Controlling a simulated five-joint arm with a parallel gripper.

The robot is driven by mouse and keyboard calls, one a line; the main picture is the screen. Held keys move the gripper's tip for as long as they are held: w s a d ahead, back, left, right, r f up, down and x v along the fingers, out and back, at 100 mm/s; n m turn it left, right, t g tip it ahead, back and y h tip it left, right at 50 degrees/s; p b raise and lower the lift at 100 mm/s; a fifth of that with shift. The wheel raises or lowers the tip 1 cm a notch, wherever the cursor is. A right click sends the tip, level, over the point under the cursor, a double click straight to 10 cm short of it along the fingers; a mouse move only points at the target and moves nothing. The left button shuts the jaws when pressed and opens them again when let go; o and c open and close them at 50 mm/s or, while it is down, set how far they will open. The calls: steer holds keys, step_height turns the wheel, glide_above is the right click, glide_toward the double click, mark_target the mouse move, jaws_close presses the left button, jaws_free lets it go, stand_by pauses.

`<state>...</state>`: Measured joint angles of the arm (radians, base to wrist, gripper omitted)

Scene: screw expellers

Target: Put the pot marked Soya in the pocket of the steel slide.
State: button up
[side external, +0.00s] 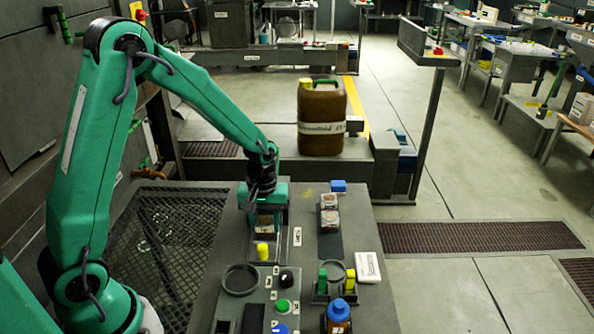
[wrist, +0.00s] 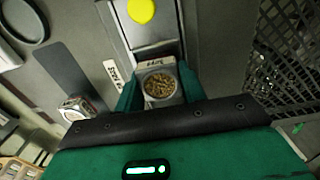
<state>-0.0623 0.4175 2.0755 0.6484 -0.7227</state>
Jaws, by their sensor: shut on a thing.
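My gripper (side external: 266,212) is shut on a small pot with a pale label (side external: 265,224). In the wrist view the pot (wrist: 159,87) is between the green jaws, open at the top and filled with tan grains. Its label is turned upside down and too small to read surely. The steel slide (wrist: 155,32) runs from the pot toward a yellow knob (wrist: 141,10); the knob (side external: 262,251) also shows in the side view. The pot is at the slide's near end. The jaws and pot hide the pocket, so I cannot tell whether the pot is seated or above it.
A second labelled pot (side external: 329,215) stands on a dark strip (side external: 330,245) to the right. A white labelled block (side external: 367,267) lies at the right.

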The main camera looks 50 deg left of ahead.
steer(key=shift+f, duration=0.15)
stand_by(0.6)
steer(key=o, duration=1.2)
steer(key=shift+o, duration=0.6)
steer(key=o, duration=0.3)
steer(key=shift+r, duration=4.5)
